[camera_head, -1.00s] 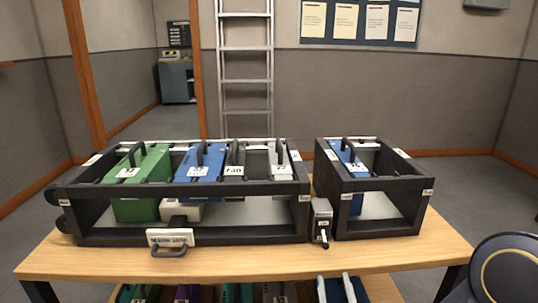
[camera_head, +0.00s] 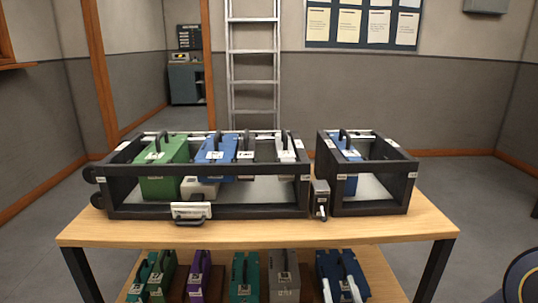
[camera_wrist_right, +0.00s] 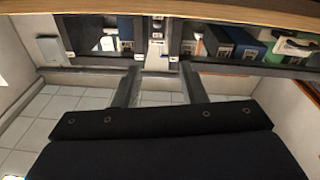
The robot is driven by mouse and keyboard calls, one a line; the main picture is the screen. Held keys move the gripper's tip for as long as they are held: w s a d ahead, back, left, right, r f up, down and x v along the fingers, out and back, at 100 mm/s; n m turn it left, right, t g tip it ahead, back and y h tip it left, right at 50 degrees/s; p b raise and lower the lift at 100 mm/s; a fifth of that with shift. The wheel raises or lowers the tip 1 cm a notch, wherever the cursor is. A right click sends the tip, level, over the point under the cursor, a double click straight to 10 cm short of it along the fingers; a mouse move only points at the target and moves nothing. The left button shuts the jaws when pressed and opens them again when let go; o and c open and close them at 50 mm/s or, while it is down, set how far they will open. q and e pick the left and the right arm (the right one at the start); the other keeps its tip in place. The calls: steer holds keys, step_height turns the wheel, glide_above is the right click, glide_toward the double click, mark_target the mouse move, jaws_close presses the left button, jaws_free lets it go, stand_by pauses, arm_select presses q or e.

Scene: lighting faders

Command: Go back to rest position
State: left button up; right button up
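My right gripper (camera_wrist_right: 160,85) shows in the wrist view with its two fingers well apart and nothing between them. In the head view only a dark rounded part of my right arm (camera_head: 525,278) shows at the lower right corner, clear of the table. My left gripper is in neither view. The wide black rack (camera_head: 250,213) stands on the wooden table (camera_head: 130,232) and holds a green module (camera_head: 160,185), a blue module (camera_head: 217,165) and light-coloured ones. A smaller black rack (camera_head: 372,208) beside it holds another blue module (camera_head: 345,184).
A small grey box with a lever (camera_head: 320,197) sits between the racks. A handled, labelled piece (camera_head: 190,211) is at the wide rack's front. Several coloured modules, one purple (camera_head: 198,274), stand on the lower shelf. A ladder (camera_head: 254,80) leans behind. Floor shows at both sides.

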steer(key=s+d+f+m+g+y, duration=0.1)
steer(key=s+d+m+g+y, duration=0.15)
steer(key=s+g, duration=0.6)
steer(key=s+d+f+m+g+y, duration=0.1)
steer(key=s+d+g, duration=0.35)
steer(key=s, duration=0.75)
step_height(320, 180, up, 36)
steer(key=a+p, duration=0.1)
steer(key=p, duration=3.6)
steer(key=shift+s+r, duration=0.15)
steer(key=shift+r, duration=0.1)
